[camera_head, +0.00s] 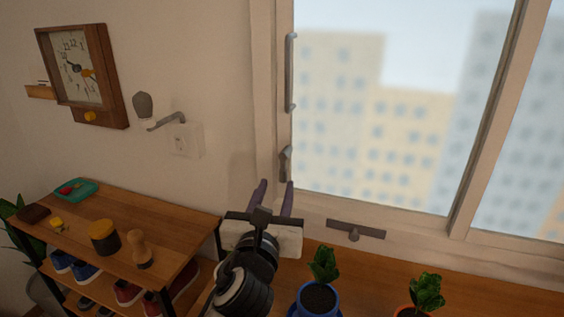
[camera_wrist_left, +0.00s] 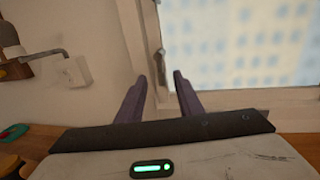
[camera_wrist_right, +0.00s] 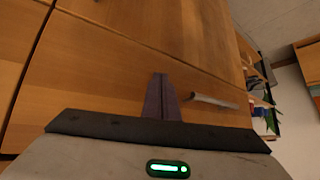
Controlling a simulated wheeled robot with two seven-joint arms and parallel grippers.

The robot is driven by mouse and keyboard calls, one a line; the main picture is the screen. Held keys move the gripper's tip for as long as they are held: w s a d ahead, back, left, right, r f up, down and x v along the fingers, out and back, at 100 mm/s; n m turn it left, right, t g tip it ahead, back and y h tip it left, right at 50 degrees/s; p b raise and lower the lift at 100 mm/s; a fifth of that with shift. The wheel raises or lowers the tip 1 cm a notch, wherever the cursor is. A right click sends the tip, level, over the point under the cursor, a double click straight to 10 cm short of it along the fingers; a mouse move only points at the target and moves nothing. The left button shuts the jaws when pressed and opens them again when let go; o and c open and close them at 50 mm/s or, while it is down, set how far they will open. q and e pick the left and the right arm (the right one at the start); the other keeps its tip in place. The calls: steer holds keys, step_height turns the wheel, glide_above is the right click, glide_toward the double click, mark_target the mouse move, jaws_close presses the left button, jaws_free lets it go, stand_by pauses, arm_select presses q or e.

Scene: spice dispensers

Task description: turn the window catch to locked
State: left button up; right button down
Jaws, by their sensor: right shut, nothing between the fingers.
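The window catch (camera_head: 285,162) is a small grey metal lever on the left side of the window frame, below the long grey handle (camera_head: 291,72). It also shows in the left wrist view (camera_wrist_left: 163,58), ahead of the fingers and between their tips in the picture. My left gripper (camera_head: 275,184) is open and empty, its two purple-grey fingers pointing up just below the catch in the picture. I see no contact with the catch. My right gripper (camera_wrist_right: 160,76) is shut and empty, in front of wooden cabinet fronts. It is outside the head view.
A grey bracket (camera_head: 356,230) is on the lower window frame. Potted plants (camera_head: 319,297) (camera_head: 417,306) stand on the wooden surface below. A shelf (camera_head: 190,224) with small items and shoes is at left. A clock (camera_head: 101,76) and a wall hook (camera_head: 166,121) are on the wall.

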mark_target(283, 165)
arm_select(q)
steer(key=w, duration=0.6)
steer(key=w+d, duration=0.1)
steer(key=w, duration=0.2)
steer(key=shift+w, duration=0.2)
jaws_close()
